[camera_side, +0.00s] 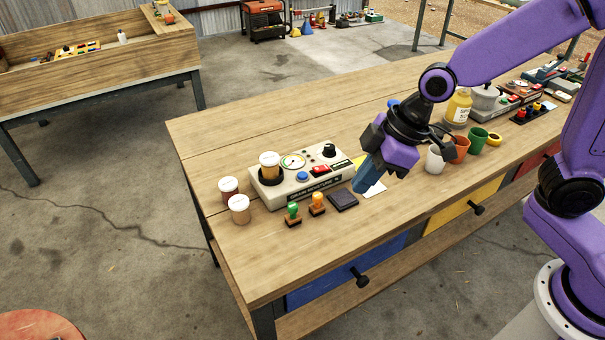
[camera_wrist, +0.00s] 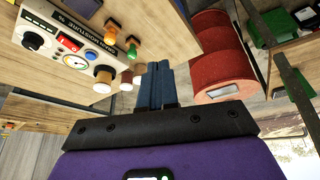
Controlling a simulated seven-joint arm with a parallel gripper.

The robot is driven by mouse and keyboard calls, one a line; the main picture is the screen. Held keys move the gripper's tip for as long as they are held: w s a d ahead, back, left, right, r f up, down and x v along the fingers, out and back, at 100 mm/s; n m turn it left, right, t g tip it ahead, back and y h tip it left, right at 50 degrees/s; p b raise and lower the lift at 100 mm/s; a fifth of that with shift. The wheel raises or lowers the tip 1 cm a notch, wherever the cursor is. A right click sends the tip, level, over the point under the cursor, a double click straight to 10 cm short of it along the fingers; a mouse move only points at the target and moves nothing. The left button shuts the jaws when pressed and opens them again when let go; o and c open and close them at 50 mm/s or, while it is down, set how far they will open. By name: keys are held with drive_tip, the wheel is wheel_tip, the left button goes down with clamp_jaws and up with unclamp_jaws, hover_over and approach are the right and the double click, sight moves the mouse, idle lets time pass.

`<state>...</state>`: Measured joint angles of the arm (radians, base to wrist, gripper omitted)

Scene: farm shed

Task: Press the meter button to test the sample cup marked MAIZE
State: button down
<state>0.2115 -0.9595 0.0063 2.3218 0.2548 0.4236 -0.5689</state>
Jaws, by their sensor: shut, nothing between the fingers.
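The grey moisture meter (camera_side: 317,186) stands on the wooden bench, with a blue button (camera_side: 302,176) on its top. A lidded sample cup with amber contents (camera_side: 269,165) stands on the meter's left end. A cup with red contents (camera_side: 229,189) and a cup with tan contents (camera_side: 239,209) stand on the bench left of it. I cannot read the markings on the cups. My gripper (camera_side: 363,182) is shut and empty, its blue fingers right of the meter. In the wrist view the fingers (camera_wrist: 154,72) are together, and the meter (camera_wrist: 58,42) and button (camera_wrist: 90,55) show at upper left.
A green stamp (camera_side: 293,214), an orange stamp (camera_side: 317,203) and a dark ink pad (camera_side: 343,200) lie in front of the meter. White, orange and green cups (camera_side: 478,141) and a jar (camera_side: 458,107) stand further right.

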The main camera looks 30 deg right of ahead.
drive_tip(key=w+a+t, duration=0.3)
drive_tip(key=w, duration=0.7)
drive_tip(key=m+t+h, duration=0.1)
drive_tip(key=t+h, duration=0.1)
drive_tip(key=t, duration=0.1)
hover_over(305, 177)
drive_tip(key=shift+f, duration=0.9)
drive_tip(key=shift+f, duration=4.4)
drive_tip(key=shift+f, duration=0.1)
drive_tip(key=shift+f, duration=0.35)
